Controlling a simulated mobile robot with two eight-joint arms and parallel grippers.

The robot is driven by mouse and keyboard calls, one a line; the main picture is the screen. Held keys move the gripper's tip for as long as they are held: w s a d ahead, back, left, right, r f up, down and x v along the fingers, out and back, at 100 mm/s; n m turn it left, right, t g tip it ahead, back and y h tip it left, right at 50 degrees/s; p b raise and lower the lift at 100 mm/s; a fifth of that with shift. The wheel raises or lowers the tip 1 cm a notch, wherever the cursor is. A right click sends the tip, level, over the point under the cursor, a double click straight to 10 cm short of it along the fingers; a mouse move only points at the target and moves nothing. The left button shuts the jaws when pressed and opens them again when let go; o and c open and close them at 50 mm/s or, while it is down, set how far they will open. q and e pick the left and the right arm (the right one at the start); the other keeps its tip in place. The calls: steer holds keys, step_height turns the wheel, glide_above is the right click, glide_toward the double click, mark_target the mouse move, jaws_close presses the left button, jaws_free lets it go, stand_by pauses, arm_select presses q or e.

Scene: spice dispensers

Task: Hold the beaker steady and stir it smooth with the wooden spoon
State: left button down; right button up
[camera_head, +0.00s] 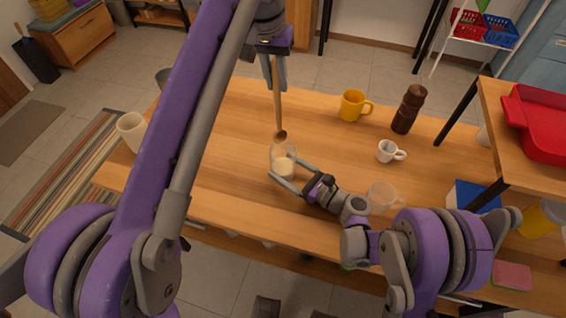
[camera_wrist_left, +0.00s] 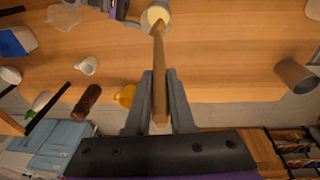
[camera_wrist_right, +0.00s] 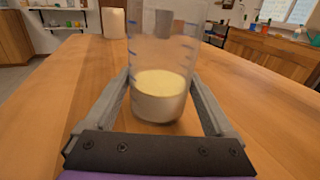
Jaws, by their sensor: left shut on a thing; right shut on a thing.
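The clear beaker (camera_head: 283,158) stands upright on the wooden table with pale yellow contents in its lower part; it also shows in the right wrist view (camera_wrist_right: 161,85), with blue marks on its side. My right gripper (camera_head: 284,176) is shut on the beaker, one finger on each side. My left gripper (camera_head: 274,72) is shut on the handle of the wooden spoon (camera_head: 279,112). The spoon hangs with its dark head down, above and just behind the beaker in the head view. In the left wrist view the spoon (camera_wrist_left: 159,75) points toward the beaker's mouth (camera_wrist_left: 156,14).
On the table (camera_head: 232,120) stand a yellow mug (camera_head: 352,105), a brown pepper mill (camera_head: 409,108), a small white cup (camera_head: 388,151), a clear vessel (camera_head: 382,196) and a pale cup (camera_head: 131,131) at the left. A raised shelf with a red tray (camera_head: 537,122) stands at the right.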

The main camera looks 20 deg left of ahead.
steer(key=o, duration=0.9)
steer(key=v, duration=1)
steer(key=shift+s+d, duration=0.1)
steer(key=shift+d, duration=0.3)
steer(key=shift+s+d, duration=0.3)
steer(key=shift+d, duration=0.25)
steer(key=shift+s, duration=0.1)
